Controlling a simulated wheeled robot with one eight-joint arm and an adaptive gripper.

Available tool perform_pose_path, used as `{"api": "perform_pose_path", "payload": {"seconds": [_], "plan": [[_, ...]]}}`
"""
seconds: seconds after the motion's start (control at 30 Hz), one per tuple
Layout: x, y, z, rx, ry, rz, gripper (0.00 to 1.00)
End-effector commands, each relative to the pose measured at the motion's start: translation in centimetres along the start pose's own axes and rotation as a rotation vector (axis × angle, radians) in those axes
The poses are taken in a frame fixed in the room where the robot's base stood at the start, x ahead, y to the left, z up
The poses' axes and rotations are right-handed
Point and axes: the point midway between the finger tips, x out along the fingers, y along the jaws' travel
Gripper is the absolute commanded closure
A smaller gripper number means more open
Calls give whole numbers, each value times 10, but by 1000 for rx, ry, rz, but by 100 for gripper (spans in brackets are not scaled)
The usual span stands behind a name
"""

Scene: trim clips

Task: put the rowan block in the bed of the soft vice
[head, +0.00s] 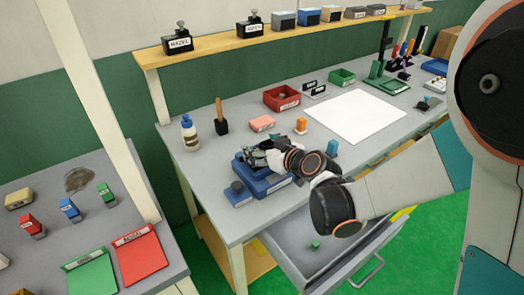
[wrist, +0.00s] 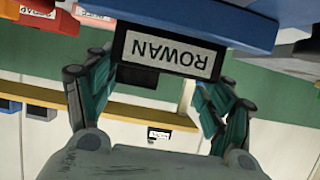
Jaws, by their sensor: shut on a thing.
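The rowan block (wrist: 167,55) is dark with a white ROWAN label, which appears upside down in the wrist view. My gripper (wrist: 163,78) is shut on it, with one finger at each side. In the head view my gripper (head: 262,154) is low over the soft vice (head: 275,184), a blue body on the bench near its front edge. A wide blue surface, likely the vice (wrist: 200,22), lies right against the block in the wrist view. My gripper hides the block and most of the bed in the head view, so I cannot tell whether the block touches the bed.
A blue piece with a dark knob (head: 237,190) stands left of the vice. Pink (head: 262,123) and orange (head: 301,125) blocks and a red tray (head: 282,98) lie behind. A drawer (head: 330,250) is open below. A white sheet (head: 355,116) lies flat to the right.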

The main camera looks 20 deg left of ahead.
Motion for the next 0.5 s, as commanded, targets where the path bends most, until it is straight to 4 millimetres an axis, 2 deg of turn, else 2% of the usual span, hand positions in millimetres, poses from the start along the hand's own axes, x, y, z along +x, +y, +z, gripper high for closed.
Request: {"api": "perform_pose_path", "payload": {"seconds": [0.27,0.3,0.37,0.5], "plan": [[1,0,2,0,0,0,53],[1,0,2,0,0,0,19],[0,0,1,0,0,0,6],[0,0,1,0,0,0,6]]}}
